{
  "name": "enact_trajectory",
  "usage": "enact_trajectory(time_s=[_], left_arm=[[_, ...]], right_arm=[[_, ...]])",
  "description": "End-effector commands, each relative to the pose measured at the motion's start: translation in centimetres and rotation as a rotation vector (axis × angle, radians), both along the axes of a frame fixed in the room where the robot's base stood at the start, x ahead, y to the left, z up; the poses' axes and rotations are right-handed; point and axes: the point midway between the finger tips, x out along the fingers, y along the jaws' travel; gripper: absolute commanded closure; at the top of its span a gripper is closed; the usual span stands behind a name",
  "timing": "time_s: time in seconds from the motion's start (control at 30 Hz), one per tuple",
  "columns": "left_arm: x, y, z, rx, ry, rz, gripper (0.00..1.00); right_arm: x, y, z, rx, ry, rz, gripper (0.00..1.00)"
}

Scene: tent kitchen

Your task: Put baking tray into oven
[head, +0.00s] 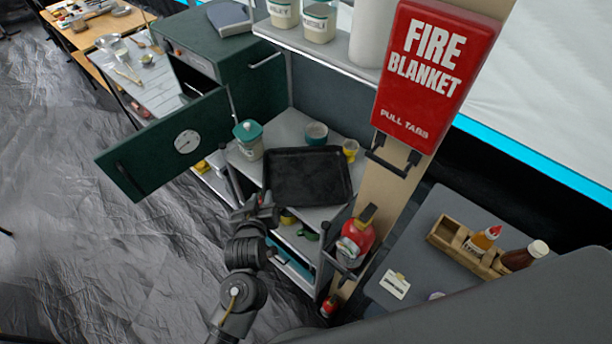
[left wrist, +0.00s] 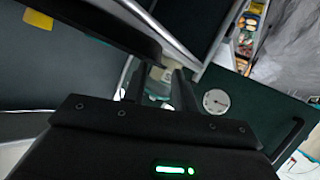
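The black rectangular baking tray (head: 307,177) lies on the grey counter, with its near edge at the counter's front. My left gripper (head: 262,207) is at the tray's near left corner. In the left wrist view, the two fingers of my left gripper (left wrist: 160,85) stand apart with nothing clearly held between them. A dark rim, apparently of the tray (left wrist: 110,22), crosses the upper left there. The green oven (head: 222,62) stands left of the counter. Its door (head: 150,152) hangs open, and its gauge side also shows in the left wrist view (left wrist: 245,118). My right gripper is not visible.
A teal-lidded jar (head: 249,140) and a teal bowl (head: 316,133) stand behind the tray, with a yellow cup (head: 350,150) at its right. A post with a fire blanket box (head: 435,70) and a red extinguisher (head: 355,240) stands on the right.

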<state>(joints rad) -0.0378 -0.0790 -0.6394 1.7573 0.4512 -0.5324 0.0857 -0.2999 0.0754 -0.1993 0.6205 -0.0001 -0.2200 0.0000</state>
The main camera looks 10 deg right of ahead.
Motion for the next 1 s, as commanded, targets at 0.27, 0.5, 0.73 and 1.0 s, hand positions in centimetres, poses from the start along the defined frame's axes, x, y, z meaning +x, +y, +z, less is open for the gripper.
enact_trajectory(time_s=[0.27,0.5,0.73,1.0], left_arm=[[2.1,-0.7,0.1,0.002,-0.001,0.0,0.72],[4.5,-1.5,-1.1,0.001,0.0,0.0,0.72],[4.8,-1.6,-1.3,0.0,-0.001,0.0,0.72],[4.8,-1.6,-1.3,0.0,0.0,0.0,0.97]], right_arm=[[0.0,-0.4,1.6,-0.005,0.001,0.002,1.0],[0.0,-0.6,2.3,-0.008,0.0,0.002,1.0],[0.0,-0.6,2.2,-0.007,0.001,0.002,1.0],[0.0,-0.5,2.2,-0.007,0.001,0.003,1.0]])
